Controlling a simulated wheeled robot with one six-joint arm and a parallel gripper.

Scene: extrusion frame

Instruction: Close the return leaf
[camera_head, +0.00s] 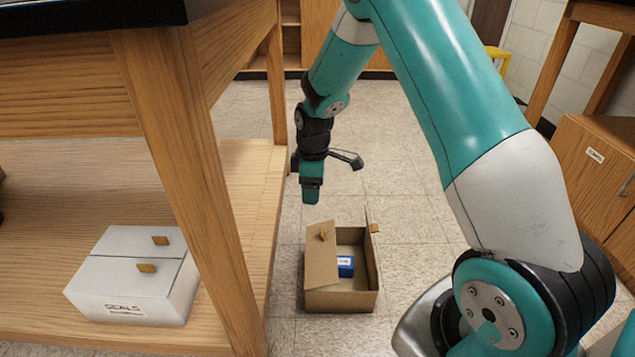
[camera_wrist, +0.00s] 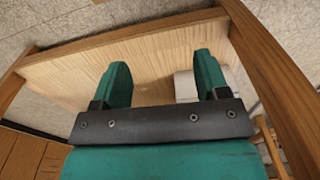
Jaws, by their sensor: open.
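A brown cardboard box (camera_head: 340,301) sits on the floor with its top partly open. Its left leaf (camera_head: 320,262), with a small tan tab, leans over the left side. Its right leaf (camera_head: 371,255), also tabbed, stands up nearly edge-on. A blue item (camera_head: 345,266) with a white label lies inside, partly hidden by the left leaf. No leaf is readably marked "return", so I cannot tell which one it is. My gripper (camera_head: 311,198) is above and behind the box, apart from it. In the wrist view my gripper (camera_wrist: 161,68) is open and empty, its two fingers spread.
A white box (camera_head: 130,300) labelled "SEALS" lies on the wooden bench's lower shelf (camera_head: 245,200), its two tabbed leaves down flat. The bench leg (camera_head: 195,180) stands between it and the cardboard box. A wooden cabinet (camera_head: 600,180) is at right. Tiled floor around the cardboard box is clear.

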